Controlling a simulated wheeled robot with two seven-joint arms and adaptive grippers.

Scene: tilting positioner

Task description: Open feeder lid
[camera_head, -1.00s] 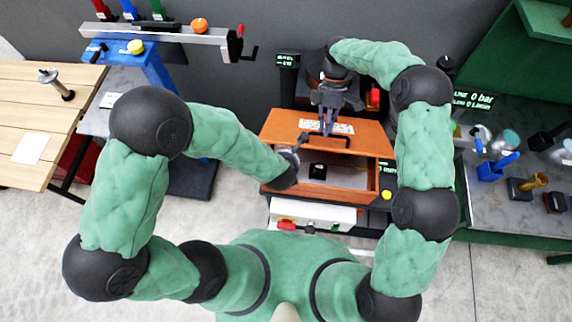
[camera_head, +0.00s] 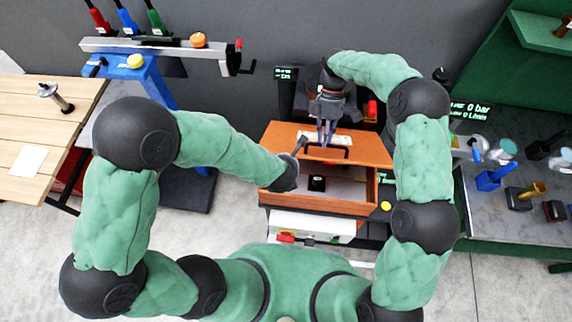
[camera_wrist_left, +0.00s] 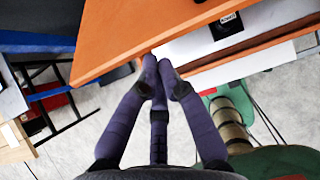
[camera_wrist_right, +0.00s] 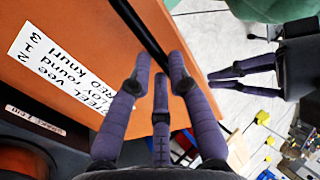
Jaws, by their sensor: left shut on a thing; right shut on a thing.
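The feeder is an orange wooden box (camera_head: 330,206) with a flat orange lid (camera_head: 285,138). The lid covers the back part, and the front part shows a pale interior with a small black block (camera_head: 317,183). My right gripper (camera_head: 326,142) is shut on the black lid handle (camera_head: 340,152). The handle bar (camera_wrist_right: 142,30) runs between its fingers in the right wrist view. My left gripper (camera_head: 303,143) reaches the lid's left front side. In the left wrist view its fingertips (camera_wrist_left: 160,70) are closed at the lid's orange edge (camera_wrist_left: 120,40); the exact contact is hidden.
A white label (camera_wrist_right: 65,75) lies on the lid. A yellow button (camera_head: 385,206) is at the box's right front. A blue stand with a rail (camera_head: 150,45) is at the left, beside a wooden table (camera_head: 30,120). A grey bench (camera_head: 510,210) with fixtures is at the right.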

